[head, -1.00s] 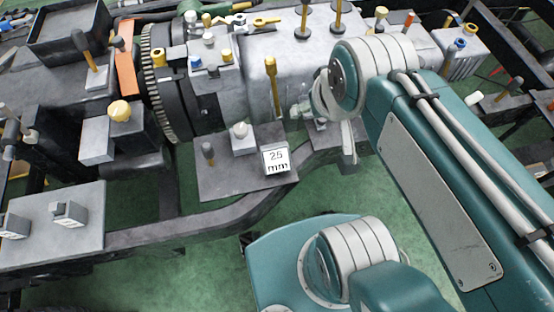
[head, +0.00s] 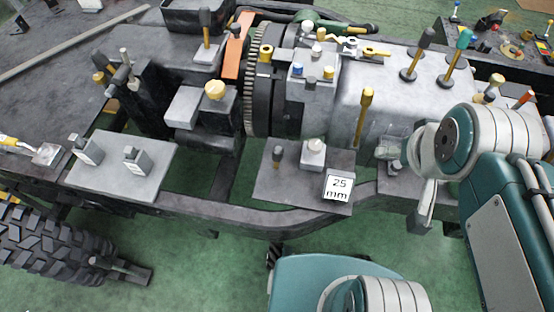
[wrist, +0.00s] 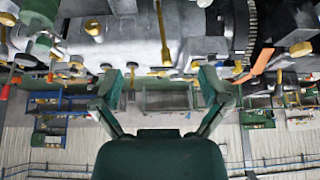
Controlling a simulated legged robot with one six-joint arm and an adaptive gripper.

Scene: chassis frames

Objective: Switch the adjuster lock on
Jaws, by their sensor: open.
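No part is marked as the adjuster lock, so I cannot tell which control it is. A small dark-knobbed lever (head: 277,155) and a block with a white knob (head: 313,153) stand on a grey plate (head: 270,190) beside a "25 mm" sign (head: 338,187). A yellow-handled lever (head: 364,115) rises from the grey housing (head: 400,85); a yellow lever also shows in the wrist view (wrist: 162,40). My gripper (wrist: 163,88) is open, its two green fingers spread with nothing between them. The chassis machinery lies beyond the fingers. The fingers are not clear in the head view.
A plate with two small switch blocks (head: 120,165) lies at the left. A yellow-knobbed block (head: 215,90), an orange bar (head: 238,50) and a toothed ring (head: 252,85) stand behind. A tyre (head: 45,240) is at lower left. Green floor (head: 190,265) is open in front.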

